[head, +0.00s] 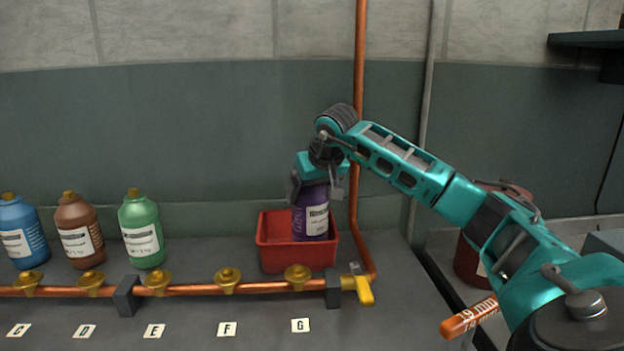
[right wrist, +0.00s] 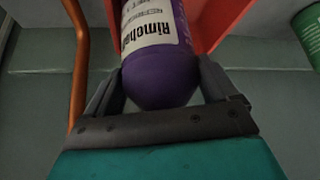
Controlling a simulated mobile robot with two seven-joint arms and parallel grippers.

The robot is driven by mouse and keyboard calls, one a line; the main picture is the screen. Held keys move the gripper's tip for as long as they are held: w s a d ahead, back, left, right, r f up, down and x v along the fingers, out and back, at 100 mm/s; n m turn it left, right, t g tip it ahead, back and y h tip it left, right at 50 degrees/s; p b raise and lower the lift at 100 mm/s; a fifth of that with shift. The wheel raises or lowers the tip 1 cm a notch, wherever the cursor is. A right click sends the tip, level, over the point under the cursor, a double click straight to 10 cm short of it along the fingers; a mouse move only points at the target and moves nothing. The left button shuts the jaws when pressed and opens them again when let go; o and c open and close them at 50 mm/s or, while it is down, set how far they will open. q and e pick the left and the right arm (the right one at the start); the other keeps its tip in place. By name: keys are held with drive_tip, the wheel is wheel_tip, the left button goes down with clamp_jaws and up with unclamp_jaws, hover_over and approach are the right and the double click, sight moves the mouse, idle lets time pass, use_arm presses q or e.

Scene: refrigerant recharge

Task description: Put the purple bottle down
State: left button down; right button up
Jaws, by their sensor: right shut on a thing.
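The purple bottle (head: 311,214) is upright at the red bin (head: 268,248), its lower part behind the bin's front wall. I cannot tell whether its base touches the bin floor. My right gripper (head: 318,188) reaches down from above and is shut on the bottle's top. In the right wrist view, the gripper's fingers lie on both sides of the purple bottle (right wrist: 165,82), with the red bin (right wrist: 212,22) beyond it. The bottle's cap is hidden by the gripper. My left gripper is not in view.
Blue (head: 22,232), brown (head: 80,232) and green (head: 142,230) bottles stand to the left. A copper pipe with brass valves (head: 228,280) runs along the front. A vertical copper pipe (head: 358,130) rises just right of the bin. Bare counter lies between the green bottle and bin.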

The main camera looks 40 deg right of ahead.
sight(312, 206)
drive_tip(key=shift+f+b, duration=0.35)
drive_tip(key=shift+f, duration=1.3)
drive_tip(key=o, duration=1.8)
drive_tip(key=shift+f, duration=0.25)
drive_tip(key=shift+o, duration=0.2)
drive_tip(key=shift+r, duration=0.1)
drive_tip(key=p+v, duration=0.1)
drive_tip(key=v, duration=1.1)
